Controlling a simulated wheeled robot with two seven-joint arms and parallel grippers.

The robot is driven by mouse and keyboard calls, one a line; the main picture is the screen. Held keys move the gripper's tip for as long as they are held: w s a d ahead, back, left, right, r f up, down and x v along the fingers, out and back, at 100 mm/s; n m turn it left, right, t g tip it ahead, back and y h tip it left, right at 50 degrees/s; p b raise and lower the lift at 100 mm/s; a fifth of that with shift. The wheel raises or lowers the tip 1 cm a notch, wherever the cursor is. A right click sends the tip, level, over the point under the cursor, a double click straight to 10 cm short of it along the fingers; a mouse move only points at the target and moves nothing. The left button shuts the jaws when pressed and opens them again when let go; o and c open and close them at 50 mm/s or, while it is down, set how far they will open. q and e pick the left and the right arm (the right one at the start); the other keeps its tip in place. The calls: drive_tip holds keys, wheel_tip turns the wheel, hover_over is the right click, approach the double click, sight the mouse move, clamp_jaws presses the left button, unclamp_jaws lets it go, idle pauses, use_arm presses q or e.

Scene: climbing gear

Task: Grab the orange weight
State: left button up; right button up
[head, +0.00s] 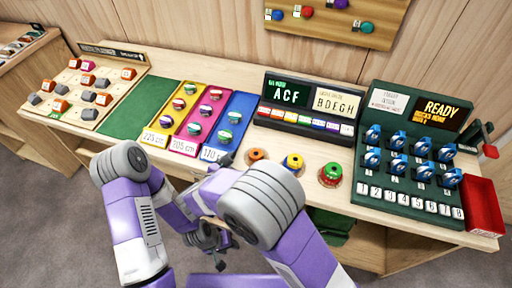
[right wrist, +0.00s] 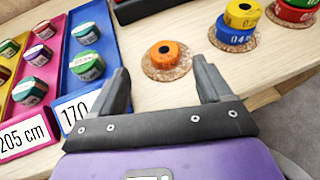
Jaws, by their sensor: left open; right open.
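The orange weight (right wrist: 166,54) is a small disc with a dark centre hole, lying on a round cork coaster (right wrist: 150,70) near the table's front edge. In the head view the orange weight (head: 257,155) is the leftmost of the round weights. My right gripper (right wrist: 161,72) is open and empty, its fingers pointing toward the orange weight, which shows just beyond and between the fingertips. In the head view my right gripper (head: 236,164) is largely hidden by my arm. My left gripper (head: 213,242) is open, low in front of the table.
A yellow weight stack (right wrist: 242,14) and a red-green stack (right wrist: 295,12) stand to the right. A blue tray (right wrist: 92,45) with rolls is close on the left. A display box (head: 312,100) stands behind; a board with blue devices (head: 410,150) is farther right.

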sight(255, 155)
drive_tip(key=x, duration=0.2)
drive_tip(key=shift+d+f+b, duration=0.25)
drive_tip(key=shift+d+b, duration=0.05)
drive_tip(key=shift+b, duration=0.05)
drive_tip(key=b+x, duration=0.1)
drive_tip(key=x, duration=0.3)
drive_tip(key=shift+d+f, duration=0.1)
drive_tip(key=c, duration=1.3)
